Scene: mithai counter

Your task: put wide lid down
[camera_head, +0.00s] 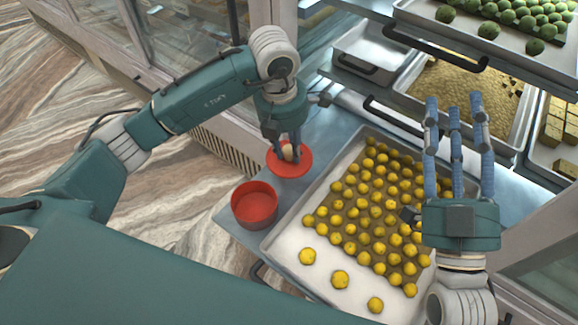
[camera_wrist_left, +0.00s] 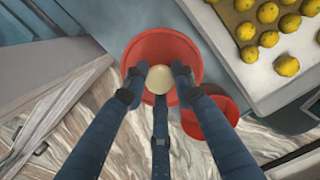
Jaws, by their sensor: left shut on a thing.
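The wide lid (camera_head: 289,168) is a red disc with a pale knob. In the head view it lies at the counter's left side, beside the large tray. My left gripper (camera_head: 288,146) is shut on the lid's knob from above. The left wrist view shows the lid (camera_wrist_left: 182,57) below three blue fingers (camera_wrist_left: 159,82) that close around the cream knob. I cannot tell whether the lid touches the counter. A red open container (camera_head: 254,205) stands just in front of the lid. My right gripper (camera_head: 455,125) is open and empty, its fingers spread upward over the tray's right side.
A large metal tray (camera_head: 285,262) of yellow round sweets fills the middle of the counter (camera_head: 330,128). Behind are shelves with an empty tray (camera_head: 362,45), a tray of crumbly sweets (camera_head: 465,90) and green balls (camera_head: 500,18). A glass cabinet (camera_head: 180,30) stands to the left.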

